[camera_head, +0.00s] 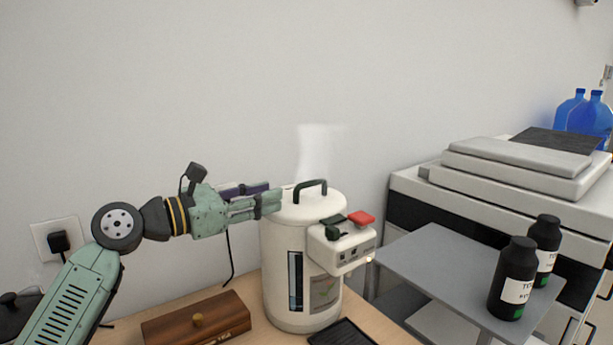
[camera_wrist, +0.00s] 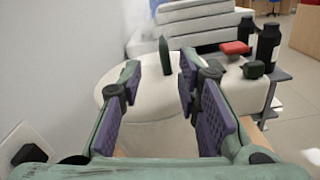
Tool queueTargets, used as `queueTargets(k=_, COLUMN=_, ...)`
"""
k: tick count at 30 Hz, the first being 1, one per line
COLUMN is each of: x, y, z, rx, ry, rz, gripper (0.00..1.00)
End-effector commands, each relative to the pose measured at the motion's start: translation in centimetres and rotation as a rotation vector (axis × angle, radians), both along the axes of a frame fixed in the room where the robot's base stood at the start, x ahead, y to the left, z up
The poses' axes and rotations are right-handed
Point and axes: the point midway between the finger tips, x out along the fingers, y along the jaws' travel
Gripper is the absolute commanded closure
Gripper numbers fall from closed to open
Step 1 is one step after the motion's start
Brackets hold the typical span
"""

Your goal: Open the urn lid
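A white urn (camera_head: 285,285) stands on the wooden counter. Its round lid (camera_head: 330,205) lies flat on top, with a black arched handle (camera_head: 311,184). The lid (camera_wrist: 112,92) and the upright handle (camera_wrist: 164,55) also show in the wrist view. My gripper (camera_head: 275,200) reaches in from the left, at the near-left edge of the lid. In the wrist view, my gripper's purple-padded fingers (camera_wrist: 163,85) are apart and empty. The handle is seen between them, farther ahead. The urn's front head carries a red button (camera_head: 361,219) and a dark green part (camera_head: 333,219).
Pale steam (camera_head: 316,150) rises above the urn. A wooden box (camera_head: 170,330) and a black drip tray (camera_head: 346,333) sit at its foot. A grey stand (camera_head: 420,255) with black bottles (camera_head: 512,275) and a printer (camera_head: 440,205) are to the right. The wall is behind.

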Motion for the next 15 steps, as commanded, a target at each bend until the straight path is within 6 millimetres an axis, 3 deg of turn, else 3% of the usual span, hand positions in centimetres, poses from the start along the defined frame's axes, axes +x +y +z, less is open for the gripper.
queueTargets(k=15, x=5.0, y=-7.2, z=0.4, rx=-0.002, ry=-0.001, rz=-0.005, gripper=0.69)
